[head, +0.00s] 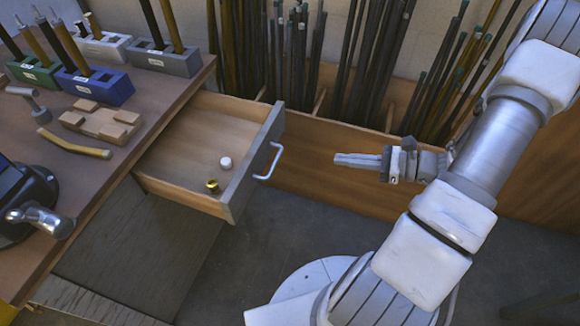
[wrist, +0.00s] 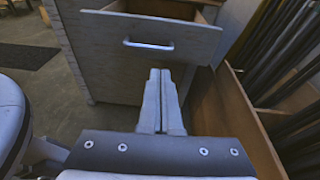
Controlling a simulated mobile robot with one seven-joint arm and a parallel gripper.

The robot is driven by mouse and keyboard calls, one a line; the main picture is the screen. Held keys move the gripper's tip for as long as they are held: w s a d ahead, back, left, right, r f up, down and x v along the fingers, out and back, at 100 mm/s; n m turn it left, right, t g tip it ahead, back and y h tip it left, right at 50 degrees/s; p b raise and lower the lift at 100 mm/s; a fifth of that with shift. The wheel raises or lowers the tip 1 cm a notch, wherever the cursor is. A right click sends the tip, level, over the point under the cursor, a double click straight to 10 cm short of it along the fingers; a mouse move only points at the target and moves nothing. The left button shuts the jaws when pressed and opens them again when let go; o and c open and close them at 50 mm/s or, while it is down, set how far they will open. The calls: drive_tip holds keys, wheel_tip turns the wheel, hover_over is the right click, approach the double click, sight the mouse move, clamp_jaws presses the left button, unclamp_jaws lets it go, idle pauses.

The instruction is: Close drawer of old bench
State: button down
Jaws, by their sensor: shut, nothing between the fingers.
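The drawer (head: 180,190) of the old bench (head: 150,105) stands pulled out on the bench's right side in the head view. Its grey front (head: 255,155) has a light metal handle (head: 271,161). A white round piece and a brass piece lie inside the drawer. My gripper (head: 338,159) is shut and empty, to the right of the handle and apart from it, pointing toward the drawer front. In the wrist view the shut fingers (wrist: 160,75) point at the drawer front (wrist: 185,38), below its handle (wrist: 148,45).
Several tool blocks, such as a blue one (head: 95,87), stand on the bench top with a hammer (head: 40,217). A wooden rack (head: 320,150) of upright metal rods lines the wall behind my gripper. The space between my gripper and the handle is clear.

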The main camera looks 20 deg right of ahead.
drive_tip(key=b+x, duration=0.4)
drive_tip(key=x, duration=1)
drive_tip(key=shift+d+f, duration=0.15)
drive_tip(key=shift+f, duration=0.15)
drive_tip(key=shift+w, duration=0.2)
